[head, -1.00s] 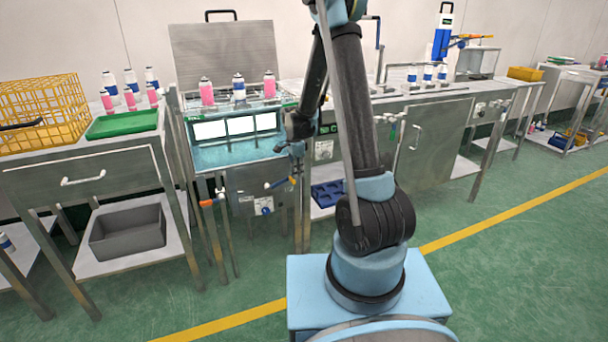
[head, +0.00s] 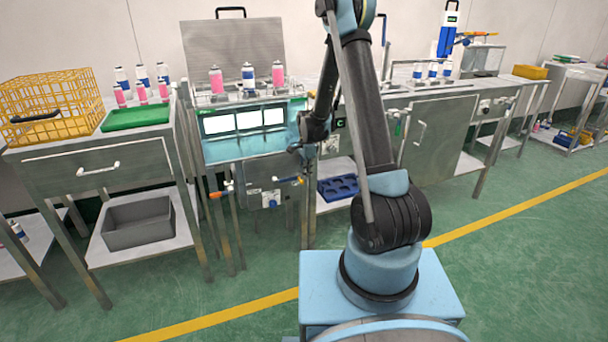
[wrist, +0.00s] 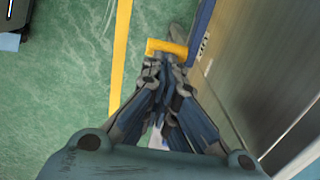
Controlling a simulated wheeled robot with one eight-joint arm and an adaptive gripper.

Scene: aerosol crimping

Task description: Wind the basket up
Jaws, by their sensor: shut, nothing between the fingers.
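The water bath (head: 217,152) stands left of my arm in the head view, with lit windows in its front and its lid (head: 235,45) raised behind. Pink cans (head: 278,74) and a white-and-blue can (head: 248,76) stand upright at its top; the basket below them cannot be made out. My gripper (head: 294,148) is at the bath's front right corner, small and partly dark against my arm. In the wrist view my gripper (wrist: 164,62) is shut and empty, its tips close to a yellow-orange handle (wrist: 168,47). I cannot tell whether they touch it.
A yellow wire basket (head: 50,92) and a green tray (head: 137,116) sit on the left table. A grey bin (head: 138,226) is on its lower shelf. Valves with orange handles (head: 222,190) stick out below the bath. The green floor (head: 245,275) in front is clear.

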